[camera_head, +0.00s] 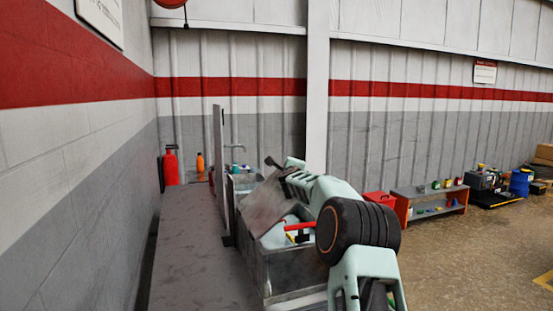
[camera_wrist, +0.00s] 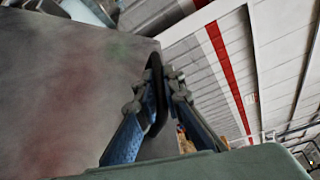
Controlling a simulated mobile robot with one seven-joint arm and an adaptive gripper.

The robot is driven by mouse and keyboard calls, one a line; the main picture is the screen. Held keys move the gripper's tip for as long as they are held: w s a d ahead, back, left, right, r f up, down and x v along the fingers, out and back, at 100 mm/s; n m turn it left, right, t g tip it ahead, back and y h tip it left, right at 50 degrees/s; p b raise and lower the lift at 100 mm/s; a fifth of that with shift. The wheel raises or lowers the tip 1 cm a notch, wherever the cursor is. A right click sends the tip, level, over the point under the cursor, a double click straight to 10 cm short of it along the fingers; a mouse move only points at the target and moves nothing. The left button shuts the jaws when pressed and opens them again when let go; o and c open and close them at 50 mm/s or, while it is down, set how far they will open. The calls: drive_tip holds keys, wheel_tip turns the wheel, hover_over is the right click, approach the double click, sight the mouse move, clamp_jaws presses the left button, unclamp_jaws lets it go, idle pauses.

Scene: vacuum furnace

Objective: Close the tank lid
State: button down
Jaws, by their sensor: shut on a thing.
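The tank (camera_head: 290,272) is a grey metal box at the centre of the head view. Its lid (camera_head: 266,208) is a brownish-grey plate, raised and tilted above the opening. The lid also fills the left of the wrist view (camera_wrist: 65,90). My gripper (camera_head: 276,167) is at the lid's raised upper edge, partly hidden by my arm. In the wrist view, my fingers (camera_wrist: 161,82) are shut on a dark curved handle (camera_wrist: 156,98) at the lid's edge. My arm hides part of the tank's right side.
A red bar-like thing (camera_head: 300,226) shows at the tank opening. A narrow upright panel (camera_head: 219,165) and a sink tap (camera_head: 235,148) stand behind. A red extinguisher (camera_head: 171,166) is by the left wall. A low shelf (camera_head: 432,202) stands right, with open floor (camera_head: 470,265) before it.

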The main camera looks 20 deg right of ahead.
drive_tip(key=d+f+m+g+y+p, duration=0.1)
drive_tip(key=d+f+m+y, duration=0.1)
drive_tip(key=d+f+m, duration=0.2)
drive_tip(key=shift+d+f+m, duration=0.4)
drive_tip(key=shift+d+f, duration=1.3)
drive_tip(key=shift+f, duration=2.05)
drive_tip(key=c, duration=2.3)
unclamp_jaws()
drive_tip(key=shift+f, duration=0.1)
drive_tip(key=shift+v, duration=6)
